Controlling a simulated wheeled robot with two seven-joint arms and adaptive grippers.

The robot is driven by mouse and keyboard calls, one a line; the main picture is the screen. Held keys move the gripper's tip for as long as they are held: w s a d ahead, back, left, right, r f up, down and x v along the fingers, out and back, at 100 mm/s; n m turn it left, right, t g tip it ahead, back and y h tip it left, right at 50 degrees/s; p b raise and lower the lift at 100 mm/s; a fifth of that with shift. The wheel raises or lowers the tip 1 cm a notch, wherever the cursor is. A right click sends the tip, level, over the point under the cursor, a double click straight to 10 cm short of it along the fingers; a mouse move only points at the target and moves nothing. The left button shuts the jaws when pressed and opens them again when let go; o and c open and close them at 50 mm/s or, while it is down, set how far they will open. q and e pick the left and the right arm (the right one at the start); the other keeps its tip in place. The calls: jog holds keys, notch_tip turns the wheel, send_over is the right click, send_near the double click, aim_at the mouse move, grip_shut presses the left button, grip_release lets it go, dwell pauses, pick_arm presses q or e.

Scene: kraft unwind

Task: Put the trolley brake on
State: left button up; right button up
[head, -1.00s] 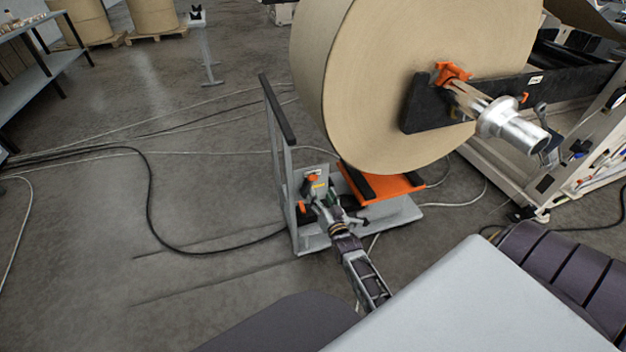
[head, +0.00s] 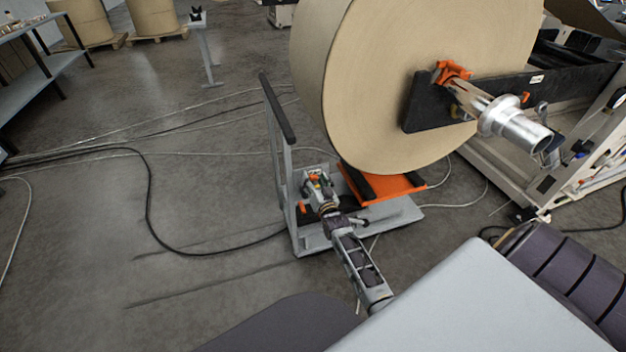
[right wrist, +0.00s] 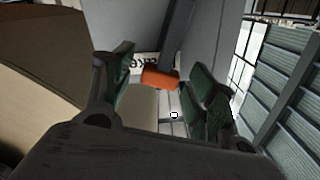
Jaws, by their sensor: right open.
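The grey trolley (head: 269,110) with its upright handle frame stands beside the large paper roll. Its orange platform (head: 404,187) is under the roll. My right gripper (head: 318,188) is over the trolley's panel near the handle frame and hides part of it. In the right wrist view the right gripper (right wrist: 166,84) is open, its green-padded fingers on either side of an orange lever end (right wrist: 160,78). A dark bar (right wrist: 177,40) runs up from it, next to a partly hidden printed label (right wrist: 143,64). Contact with the lever cannot be told. My left gripper is not in view.
The paper roll (head: 410,80) hangs on a metal shaft (head: 514,127) of the unwind stand (head: 520,185) at right. Cables (head: 150,200) lie across the floor at left. A bench (head: 40,65) stands far left. Floor left of the trolley is otherwise clear.

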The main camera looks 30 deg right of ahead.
jog(key=shift+w+d, duration=0.2)
jog(key=shift+w, duration=0.45)
grip_shut()
